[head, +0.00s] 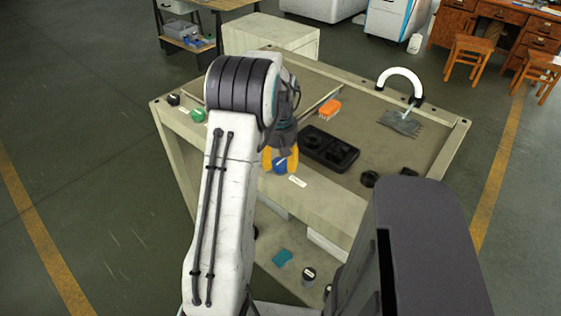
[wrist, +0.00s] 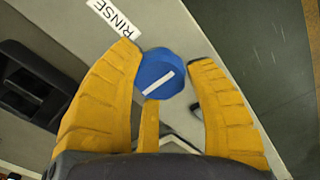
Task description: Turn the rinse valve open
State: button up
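The rinse valve is a round blue knob (wrist: 160,74) with a white line across its face. The line runs diagonally in the wrist view. A white label reading RINSE (wrist: 113,16) is beside it on the pale panel. In the head view the blue knob (head: 281,166) is on the front ledge of the bench, partly hidden by my gripper. My gripper (head: 279,162) has yellow fingers, spread open on both sides of the knob. In the wrist view my gripper (wrist: 164,53) shows a gap at the right finger; whether the left fingertip touches the knob I cannot tell.
A green knob (head: 198,115) and a black knob (head: 173,99) are farther left on the ledge. In the bench basin are a black tray (head: 329,148), an orange brush (head: 329,109) and a grey cloth (head: 401,123). A white curved spout (head: 400,73) rises at the back right.

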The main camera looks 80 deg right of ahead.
aim_at(280, 161)
jog(key=o, duration=0.4)
notch_tip(280, 161, up, 12)
dwell(0.7)
dwell(0.9)
